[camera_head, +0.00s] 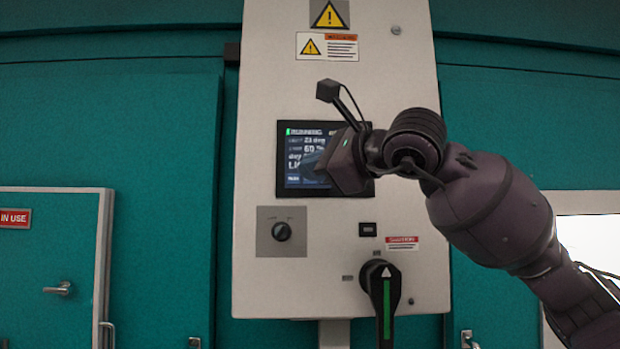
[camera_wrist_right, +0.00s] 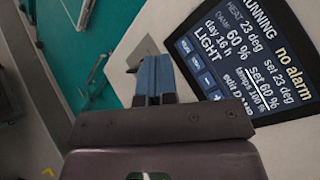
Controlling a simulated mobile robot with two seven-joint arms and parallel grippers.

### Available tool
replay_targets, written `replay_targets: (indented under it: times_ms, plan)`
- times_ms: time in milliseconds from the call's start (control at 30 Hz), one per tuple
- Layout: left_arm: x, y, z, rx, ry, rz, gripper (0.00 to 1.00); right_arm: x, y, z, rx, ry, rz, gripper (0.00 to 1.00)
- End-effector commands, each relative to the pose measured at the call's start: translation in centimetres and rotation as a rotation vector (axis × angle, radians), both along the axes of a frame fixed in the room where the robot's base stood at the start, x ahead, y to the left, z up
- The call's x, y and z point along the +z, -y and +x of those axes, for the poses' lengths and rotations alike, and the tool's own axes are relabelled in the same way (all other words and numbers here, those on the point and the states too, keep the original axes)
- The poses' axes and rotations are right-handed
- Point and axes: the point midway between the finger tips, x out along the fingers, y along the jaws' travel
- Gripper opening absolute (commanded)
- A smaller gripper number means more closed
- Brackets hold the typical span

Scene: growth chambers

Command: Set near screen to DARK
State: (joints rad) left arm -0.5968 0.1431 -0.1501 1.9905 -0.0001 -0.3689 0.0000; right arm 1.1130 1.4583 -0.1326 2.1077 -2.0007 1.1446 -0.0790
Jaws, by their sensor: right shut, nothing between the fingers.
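The near screen (camera_head: 300,155) is a dark panel on the white cabinet, with a green RUNNING mark at its top left. In the right wrist view the screen (camera_wrist_right: 250,60) reads RUNNING, no alarm, HEAT 23 deg, DAMP 60 %, day 16 h, LIGHT and lamps 100 %. A column of small touch keys (camera_wrist_right: 197,66) runs along its edge by my fingers. My right gripper (camera_wrist_right: 153,72) is shut and empty, its blue fingertips beside the screen's edge; I cannot tell whether they touch. In the head view my right gripper (camera_head: 325,168) covers the screen's lower right. My left gripper is out of view.
Below the screen are a rotary knob (camera_head: 282,231) on a grey plate and a black switch handle (camera_head: 383,290) with a green stripe. Warning labels (camera_head: 327,46) are above. A teal door (camera_head: 45,265) with an IN USE sign (camera_head: 15,218) is at left.

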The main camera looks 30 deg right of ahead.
Motion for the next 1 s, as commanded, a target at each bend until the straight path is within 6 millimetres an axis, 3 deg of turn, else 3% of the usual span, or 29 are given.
replay_targets:
  times_ms: [500, 1000]
  plan:
    - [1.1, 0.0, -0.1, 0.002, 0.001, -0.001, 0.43, 0.0, 2.7, 4.5, 0.001, -0.001, 0.001, 0.0]
    - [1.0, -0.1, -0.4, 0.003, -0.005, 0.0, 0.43, 0.0, 3.0, 4.9, 0.001, -0.001, 0.0, 0.0]
